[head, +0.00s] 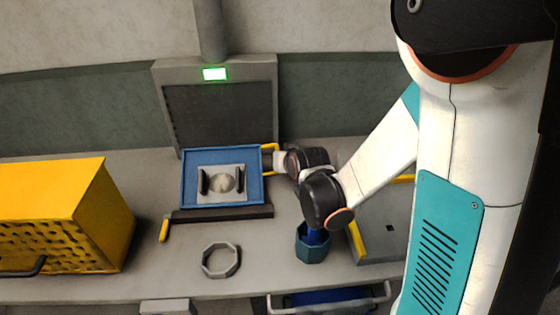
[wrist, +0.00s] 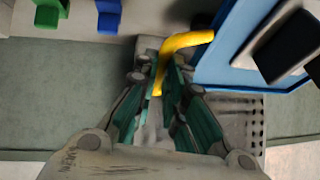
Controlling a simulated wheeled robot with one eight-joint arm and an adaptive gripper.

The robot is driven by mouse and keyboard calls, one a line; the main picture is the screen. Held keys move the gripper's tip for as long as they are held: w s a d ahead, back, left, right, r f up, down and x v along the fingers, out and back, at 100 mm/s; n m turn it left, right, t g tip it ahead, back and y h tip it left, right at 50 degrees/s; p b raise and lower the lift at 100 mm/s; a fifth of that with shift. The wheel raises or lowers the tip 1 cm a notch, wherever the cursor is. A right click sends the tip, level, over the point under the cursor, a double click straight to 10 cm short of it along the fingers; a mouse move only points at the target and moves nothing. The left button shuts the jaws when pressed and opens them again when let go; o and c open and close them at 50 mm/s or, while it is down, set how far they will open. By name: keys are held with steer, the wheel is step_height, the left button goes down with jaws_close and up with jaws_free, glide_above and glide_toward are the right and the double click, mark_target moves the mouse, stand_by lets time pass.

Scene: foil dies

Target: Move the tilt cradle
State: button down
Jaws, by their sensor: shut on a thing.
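The tilt cradle (head: 254,185) is a blue tray in front of the dark upright panel, and its blue edge also shows in the wrist view (wrist: 233,50). It carries a grey plate (head: 208,197) with two black blocks and a pale round piece between them. A yellow handle (head: 270,147) sticks out from its right side; in the wrist view the handle (wrist: 188,41) runs down between my fingers. My gripper (head: 279,161) is at the cradle's right side, shut on that handle, with its fingers (wrist: 160,88) on either side of it. The exact finger contact is partly hidden.
A dark bar (head: 225,213) with a yellow lever (head: 164,229) lies in front of the cradle. A grey ring (head: 221,260) and a blue octagonal cup (head: 312,246) stand nearer. A yellow perforated box (head: 100,215) fills the left. A green light (head: 215,74) glows above the panel.

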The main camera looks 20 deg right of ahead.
stand_by(0.4)
steer(key=c, duration=1.7)
jaws_free()
steer(key=shift+o, duration=0.2)
steer(key=shift+r, duration=0.1)
step_height(320, 180, up, 10)
steer(key=shift+s, duration=0.15)
steer(key=s+r+n+g, duration=0.1)
steer(key=s+n+g, duration=0.1)
steer(key=s, duration=2.4)
steer(key=shift+s+d+r+g, duration=0.15)
steer(key=shift+d+r+g, duration=0.05)
steer(key=shift+g, duration=0.6)
